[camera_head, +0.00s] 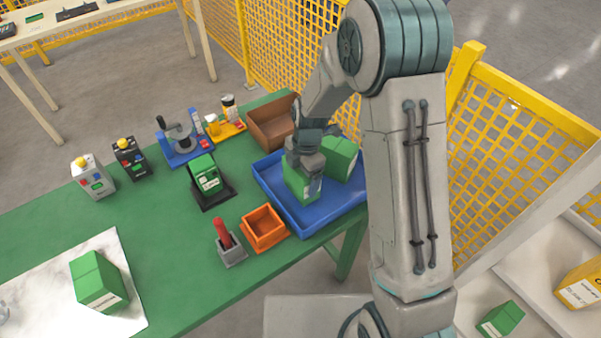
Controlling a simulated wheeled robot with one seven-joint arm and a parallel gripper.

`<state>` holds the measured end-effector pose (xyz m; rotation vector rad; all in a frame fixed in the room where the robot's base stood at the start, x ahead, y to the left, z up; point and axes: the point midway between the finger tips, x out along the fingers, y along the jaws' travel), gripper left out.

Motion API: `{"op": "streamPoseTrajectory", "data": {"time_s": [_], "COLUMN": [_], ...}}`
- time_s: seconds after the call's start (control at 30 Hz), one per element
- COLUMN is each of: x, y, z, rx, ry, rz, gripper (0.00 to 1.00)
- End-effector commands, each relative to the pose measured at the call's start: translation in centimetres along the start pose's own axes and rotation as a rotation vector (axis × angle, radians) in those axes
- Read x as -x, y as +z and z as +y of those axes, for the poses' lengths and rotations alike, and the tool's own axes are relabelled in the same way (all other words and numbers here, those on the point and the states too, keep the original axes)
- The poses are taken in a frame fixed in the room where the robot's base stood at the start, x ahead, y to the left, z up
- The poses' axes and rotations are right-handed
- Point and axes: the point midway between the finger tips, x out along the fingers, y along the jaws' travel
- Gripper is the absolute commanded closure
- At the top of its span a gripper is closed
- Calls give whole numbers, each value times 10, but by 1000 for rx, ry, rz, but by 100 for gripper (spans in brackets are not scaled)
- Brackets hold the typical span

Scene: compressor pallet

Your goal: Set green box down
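My gripper (306,165) points down over the blue tray (328,223) at the right end of the green table. It appears shut on a green box (299,186), with its fingers at the top of the box. The box is within the tray's outline; I cannot tell whether it touches the tray floor. A second green box (342,158) stands in the tray just behind and to the right, partly hidden by my gripper and arm.
Around the tray are a brown bin (271,128), an orange bin (264,228), a grey holder with a red handle (229,246) and a green box on a black stand (206,176). Another green box (98,281) stands on a pale mat (60,322). Yellow mesh fencing (520,130) stands behind.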

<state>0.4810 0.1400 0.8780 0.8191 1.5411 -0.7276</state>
Motion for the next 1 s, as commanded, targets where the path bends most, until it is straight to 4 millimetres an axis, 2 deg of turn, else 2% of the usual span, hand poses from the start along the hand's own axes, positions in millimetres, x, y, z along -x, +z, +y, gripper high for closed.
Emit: {"op": "streamPoseTrajectory", "data": {"time_s": [0.37,0.4,0.77,0.87,1.0], "x": [-5,-3,4,18,48], "y": [1,0,0,0,1], "z": [0,0,0,2,1], "rx": [1,1,1,2,1], "ry": [1,1,2,6,7], "rz": [-1,-1,-1,-2,-2], "gripper": [40,0,0,0,0]}}
